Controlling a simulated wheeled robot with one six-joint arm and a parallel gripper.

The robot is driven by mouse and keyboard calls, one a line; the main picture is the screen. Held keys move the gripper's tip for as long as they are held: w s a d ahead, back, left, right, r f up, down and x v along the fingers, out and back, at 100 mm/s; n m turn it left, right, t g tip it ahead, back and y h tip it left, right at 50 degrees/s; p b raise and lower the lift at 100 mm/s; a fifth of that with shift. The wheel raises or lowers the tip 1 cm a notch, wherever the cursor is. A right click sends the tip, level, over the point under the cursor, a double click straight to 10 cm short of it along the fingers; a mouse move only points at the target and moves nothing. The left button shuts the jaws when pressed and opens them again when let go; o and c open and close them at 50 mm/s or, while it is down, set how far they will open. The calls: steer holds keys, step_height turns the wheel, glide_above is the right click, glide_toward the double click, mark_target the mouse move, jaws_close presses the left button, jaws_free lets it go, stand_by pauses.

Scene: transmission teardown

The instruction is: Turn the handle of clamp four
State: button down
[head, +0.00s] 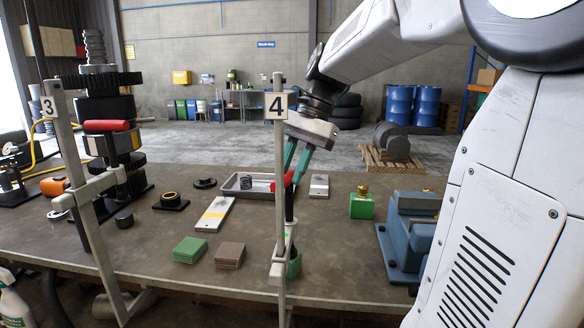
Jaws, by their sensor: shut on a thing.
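Clamp four (280,215) is a tall grey bar with a "4" tag (276,106), standing at the front edge of the workbench. Its red handle (287,182) shows only in part, beside the bar at mid-height. My gripper (291,183) comes down from the upper right with teal fingers, at the red handle just behind the bar. The fingers are shut on the handle. The bar and the fingers hide part of the grip. Below it, a dark spindle runs down towards a green block (294,266) at the clamp's lower end.
Clamp three (95,220) with a red handle (107,125) stands at the left, by a stack of dark gears (105,110). Green plates (190,250), brown plates (230,255) and a metal tray (240,182) lie between. A blue vise (405,240) stands at the right.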

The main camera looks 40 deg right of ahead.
stand_by(0.3)
steer(key=c, duration=1.3)
jaws_free()
steer(key=v, duration=0.8)
steer(key=shift+a, duration=0.1)
